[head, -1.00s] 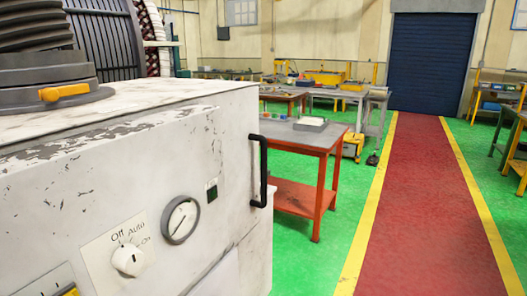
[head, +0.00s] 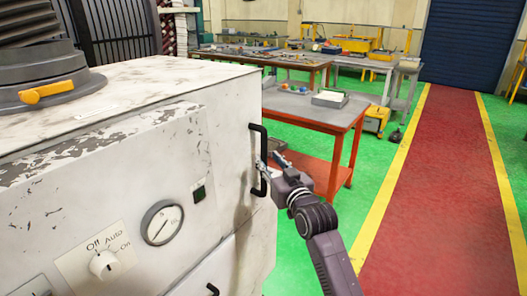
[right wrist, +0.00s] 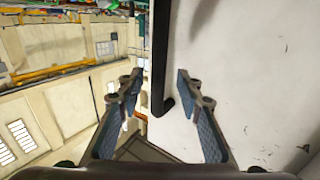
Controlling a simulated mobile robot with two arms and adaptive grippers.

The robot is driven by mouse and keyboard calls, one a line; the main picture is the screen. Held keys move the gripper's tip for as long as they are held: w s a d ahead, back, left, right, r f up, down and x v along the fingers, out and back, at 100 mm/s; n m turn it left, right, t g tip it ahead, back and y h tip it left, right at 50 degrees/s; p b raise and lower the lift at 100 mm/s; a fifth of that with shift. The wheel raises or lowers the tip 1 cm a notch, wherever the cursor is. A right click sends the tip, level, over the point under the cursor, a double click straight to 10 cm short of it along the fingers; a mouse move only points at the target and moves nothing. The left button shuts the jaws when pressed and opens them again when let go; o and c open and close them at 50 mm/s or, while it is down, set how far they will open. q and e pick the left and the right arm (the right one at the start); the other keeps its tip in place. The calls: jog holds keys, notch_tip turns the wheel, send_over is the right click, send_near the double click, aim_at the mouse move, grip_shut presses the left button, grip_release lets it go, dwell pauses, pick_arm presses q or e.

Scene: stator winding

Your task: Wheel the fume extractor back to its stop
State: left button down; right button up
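The fume extractor (head: 225,130) is a worn white cabinet filling the left of the head view, with a hose on top, a round gauge and an Off/Auto/On knob. A black upright handle (head: 258,160) is on its right edge. My right gripper (head: 262,172) is at the lower part of this handle. In the right wrist view my right gripper (right wrist: 158,82) has its fingers spread, with the black handle (right wrist: 159,50) between them. I see a gap on either side of the handle; the fingers do not close on it. My left gripper is not in view.
An orange-legged workbench (head: 305,110) with a tray stands just behind the handle. Other benches (head: 240,57) stand farther back. A red walkway with yellow edges (head: 430,200) runs clear on the right to a dark blue shutter door (head: 470,45).

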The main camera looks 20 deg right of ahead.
aim_at(265, 156)
jog(key=shift+w+a+f+p, duration=0.1)
jog(key=shift+w+p, duration=0.35)
jog(key=shift+w, duration=1.9)
jog(key=shift+c, duration=0.5)
grip_shut()
